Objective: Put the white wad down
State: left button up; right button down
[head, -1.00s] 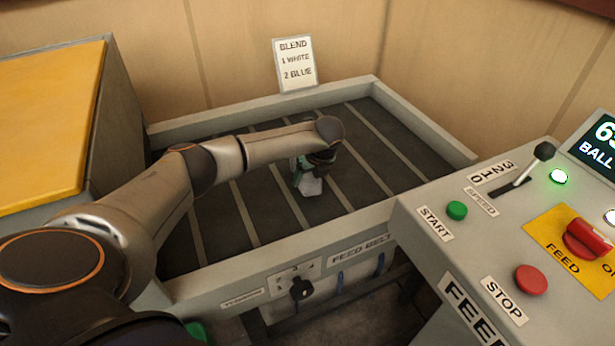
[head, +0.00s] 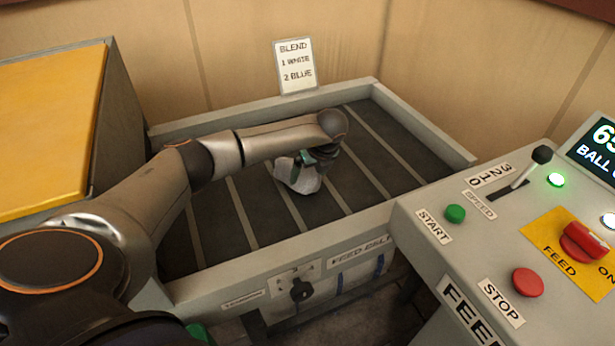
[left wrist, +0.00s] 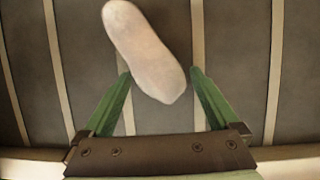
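The white wad (head: 304,180) lies on the dark slatted belt (head: 219,225), in the middle part of it. In the left wrist view the wad (left wrist: 143,48) is a long, rounded, pale lump tilted across the picture. Its near end reaches between the green fingers of my left gripper (left wrist: 160,72). The fingers stand apart, one close to each side of the wad; whether either still touches it is hard to tell. In the head view my left gripper (head: 304,158) is just above the wad and partly covers it. My right gripper is not in view.
A pale raised frame (head: 440,134) borders the belt. A sign reading one white, two blue (head: 295,66) stands behind it. A control panel (head: 480,250) with buttons and a lever is at right. A yellow-topped box (head: 50,120) is at left. The belt around the wad is clear.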

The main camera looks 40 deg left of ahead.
pick_arm(q)
jog(key=v, duration=0.9)
jog(key=shift+r, duration=0.35)
jog(key=shift+s+d, duration=0.15)
dwell(3.6)
